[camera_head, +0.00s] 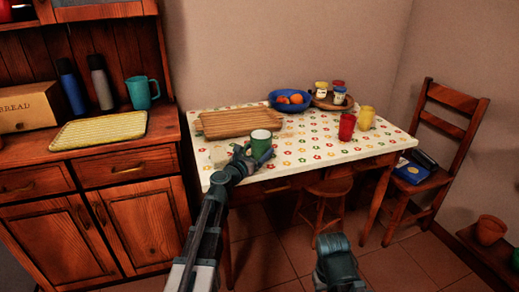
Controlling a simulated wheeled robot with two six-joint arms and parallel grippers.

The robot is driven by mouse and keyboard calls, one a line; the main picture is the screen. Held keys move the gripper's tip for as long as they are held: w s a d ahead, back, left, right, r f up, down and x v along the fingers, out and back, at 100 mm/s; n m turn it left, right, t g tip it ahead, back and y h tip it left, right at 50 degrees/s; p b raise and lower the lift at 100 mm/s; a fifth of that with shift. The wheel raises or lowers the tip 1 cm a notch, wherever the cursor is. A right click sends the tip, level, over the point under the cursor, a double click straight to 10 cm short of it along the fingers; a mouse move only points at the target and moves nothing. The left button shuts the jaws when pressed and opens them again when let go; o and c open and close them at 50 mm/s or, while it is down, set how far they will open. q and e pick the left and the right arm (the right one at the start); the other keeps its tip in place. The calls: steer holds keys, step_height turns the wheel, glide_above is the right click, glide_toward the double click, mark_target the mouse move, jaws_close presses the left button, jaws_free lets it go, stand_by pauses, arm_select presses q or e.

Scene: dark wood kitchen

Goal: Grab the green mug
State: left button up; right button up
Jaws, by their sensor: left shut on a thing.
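The green mug (261,138) is upright at the front left part of the table, its pale inside showing from above. My left gripper (252,154) is shut on the mug at its near left side. The fingers hide part of the mug's lower side. I cannot tell whether the mug's base touches the tabletop. Part of my right arm shows at the bottom centre, but its gripper is not visible.
The flowered table (310,144) holds a wooden board (238,122), a blue fruit bowl (275,99), a tray of jars (331,103), a red cup (347,126) and a yellow cup (366,117). A teal mug (139,93) stands on the left cabinet. A stool (325,200) and chair (447,142) stand nearby.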

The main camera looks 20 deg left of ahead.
arm_select(q)
steer(key=shift+c, duration=1)
steer(key=shift+r, duration=0.15)
